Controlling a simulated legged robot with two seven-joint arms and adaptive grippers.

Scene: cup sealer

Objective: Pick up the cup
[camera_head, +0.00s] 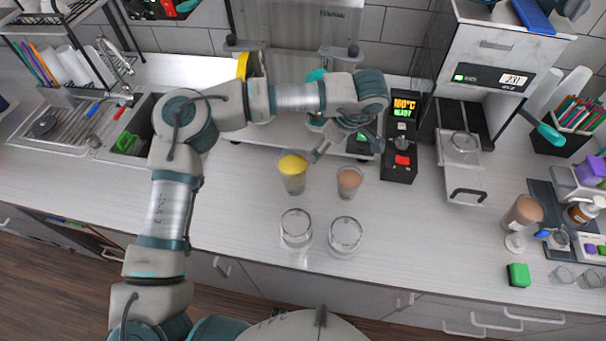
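Two filled clear cups stand in the middle of the counter: one with yellow contents (293,175) and one with orange-brown contents (349,182). Two empty clear cups, a left one (296,229) and a right one (345,236), stand in front of them. Which cup the task means cannot be told. My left arm comes in from the left and reaches over the counter. Its gripper (347,149) is above and behind the filled cups, with its fingers spread and no cup between them. My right gripper is out of view.
The cup sealer (495,78) stands at right with its tray (465,178) pulled out and a clear cup (463,143) in it. A control box (400,160) sits beside it. A brown-filled cup (522,213) and a green block (518,275) are farther right. The counter's left-middle is clear.

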